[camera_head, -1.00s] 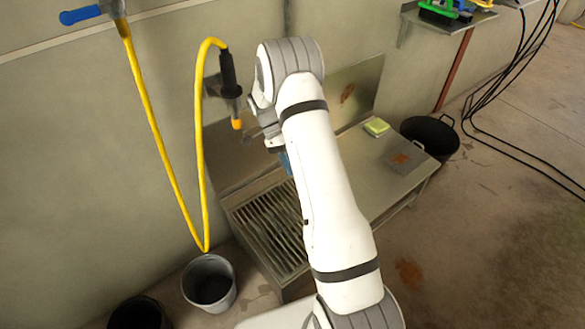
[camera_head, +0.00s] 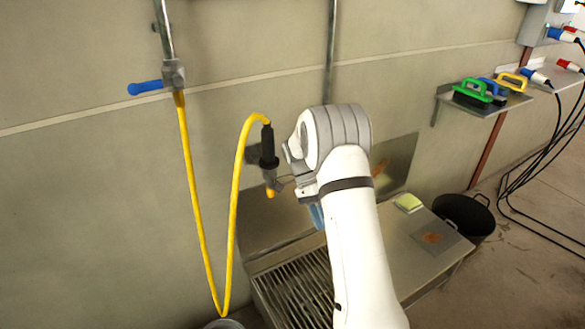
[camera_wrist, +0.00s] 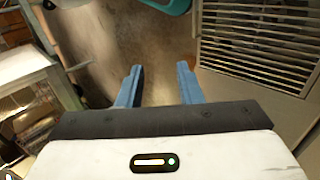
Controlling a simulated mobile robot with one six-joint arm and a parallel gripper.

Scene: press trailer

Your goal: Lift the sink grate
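The sink grate (camera_head: 297,292) is a panel of parallel metal bars set in the top of the metal sink unit, left of my arm. In the wrist view the grate (camera_wrist: 262,40) shows at the upper right. My gripper (camera_wrist: 157,75) has two blue fingers, spread apart with nothing between them. The floor shows beyond the fingers, so the gripper is to the side of the grate and not touching it. In the head view my arm hides most of the gripper (camera_head: 316,214) and part of the grate.
A yellow hose (camera_head: 188,190) with a black spray nozzle (camera_head: 268,150) hangs on the wall by the sink. A yellow-green sponge (camera_head: 408,203) lies on the steel counter (camera_head: 405,245). A black bucket (camera_head: 470,215) stands beyond it. Brushes (camera_head: 478,92) sit on a wall shelf.

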